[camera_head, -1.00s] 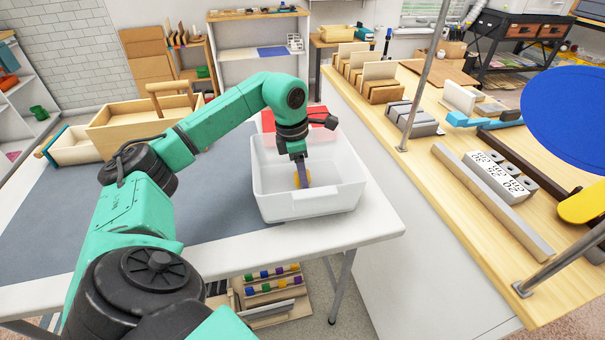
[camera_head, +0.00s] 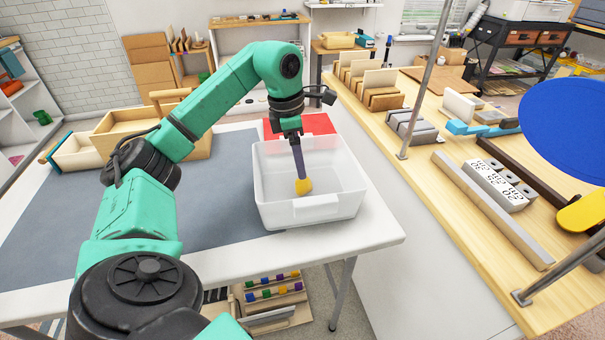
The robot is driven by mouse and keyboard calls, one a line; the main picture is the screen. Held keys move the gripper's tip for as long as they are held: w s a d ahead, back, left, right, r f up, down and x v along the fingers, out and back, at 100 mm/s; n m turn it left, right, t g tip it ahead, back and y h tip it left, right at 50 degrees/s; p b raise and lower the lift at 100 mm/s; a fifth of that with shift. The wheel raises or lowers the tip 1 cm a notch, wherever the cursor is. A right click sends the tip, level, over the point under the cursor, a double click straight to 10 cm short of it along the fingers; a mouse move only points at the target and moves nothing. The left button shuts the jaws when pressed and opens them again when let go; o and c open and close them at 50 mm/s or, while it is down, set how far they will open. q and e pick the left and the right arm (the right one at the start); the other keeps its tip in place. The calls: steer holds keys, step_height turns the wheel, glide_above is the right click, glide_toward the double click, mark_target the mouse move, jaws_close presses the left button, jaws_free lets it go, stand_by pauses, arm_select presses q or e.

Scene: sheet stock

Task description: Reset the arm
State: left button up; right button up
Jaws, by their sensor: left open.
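My left arm comes in from the left and bends down over the white bin (camera_head: 275,212) on the table. My left gripper (camera_head: 299,172) points down inside the bin's outline and is open. Only one dark finger shows clearly, seen nearly edge-on. A small yellow object (camera_head: 304,187) is in the bin, just below the fingertip in the picture. I cannot tell whether the finger touches it. My right gripper is not in view.
A red sheet (camera_head: 318,124) lies behind the bin, and a grey mat (camera_head: 225,195) covers the table to its left. A wooden tote (camera_head: 118,124) stands at the back left. At right, a wooden bench (camera_head: 450,205) carries metal bars, blocks and upright posts.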

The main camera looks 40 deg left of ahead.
arm_select(q)
steer(key=r, duration=0.4)
steer(key=shift+s+a+r, duration=0.2)
steer(key=shift+s, duration=0.1)
